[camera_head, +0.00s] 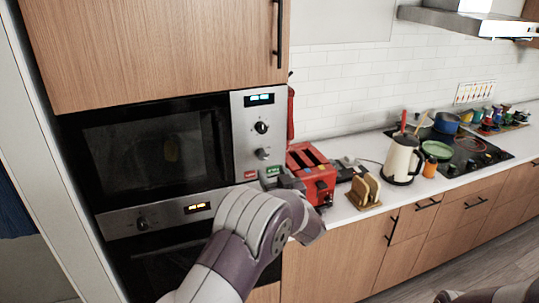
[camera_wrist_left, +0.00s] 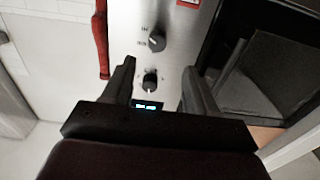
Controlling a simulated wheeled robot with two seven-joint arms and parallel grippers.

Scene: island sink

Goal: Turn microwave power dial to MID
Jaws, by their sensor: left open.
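The built-in microwave (camera_head: 150,150) has a dark glass door and a silver control panel (camera_head: 240,130) on its right. The panel carries a lit display (camera_head: 260,99), an upper dial (camera_head: 261,127) and a lower dial (camera_head: 263,153). Dial labels are too small to read. My left gripper (camera_head: 284,180) is open in front of the panel's lower part. In the left wrist view, the panel appears upside down, with the upper dial (camera_wrist_left: 150,80) between the open fingers (camera_wrist_left: 157,80) and the lower dial (camera_wrist_left: 157,42) beyond them. I cannot tell whether a finger touches the panel.
A red toaster (camera_head: 313,175) stands on the counter right of the panel. A toast rack (camera_head: 364,190), white kettle (camera_head: 402,158) and stove (camera_head: 465,150) follow. A red hanging item (camera_wrist_left: 101,40) is beside the panel. Another oven panel (camera_head: 160,215) lies below.

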